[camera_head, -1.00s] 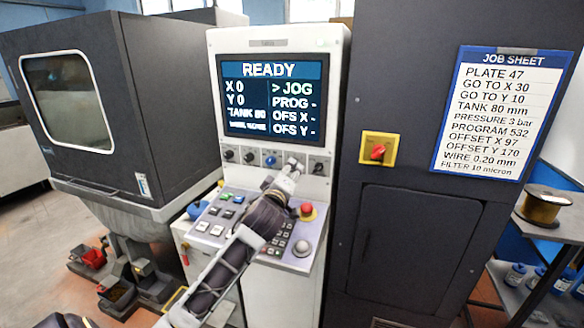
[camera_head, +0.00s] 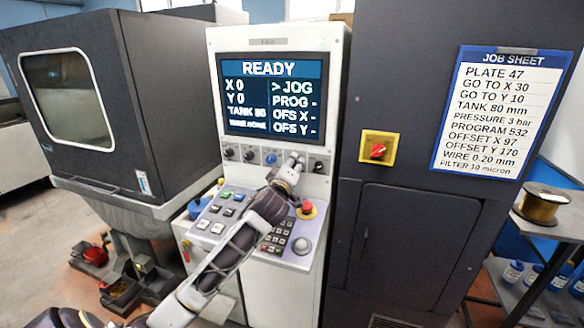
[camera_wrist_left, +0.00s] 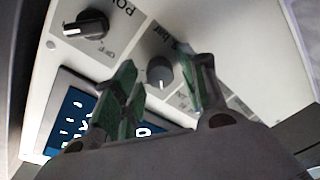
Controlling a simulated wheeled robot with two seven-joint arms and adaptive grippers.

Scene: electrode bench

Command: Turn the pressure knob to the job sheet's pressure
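The pressure knob (camera_wrist_left: 160,72), a small grey dial with a "bar" label beside it, shows in the left wrist view between my left gripper's fingers. My left gripper (camera_wrist_left: 162,82) is open, with a green-padded finger on each side of the knob and visible gaps. In the head view my left gripper (camera_head: 295,160) is at the knob row under the screen and hides the pressure knob. The job sheet (camera_head: 503,115) on the dark cabinet reads "PRESSURE 3 bar". The knob's exact setting is too small to tell. My right gripper is not in view.
The screen (camera_head: 272,96) reads READY, with JOG marked. A power knob (camera_wrist_left: 88,25) sits beside the pressure knob. Below are a keypad panel (camera_head: 215,212) and a red stop button (camera_head: 307,207). A red switch on a yellow plate (camera_head: 378,150) is to the right.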

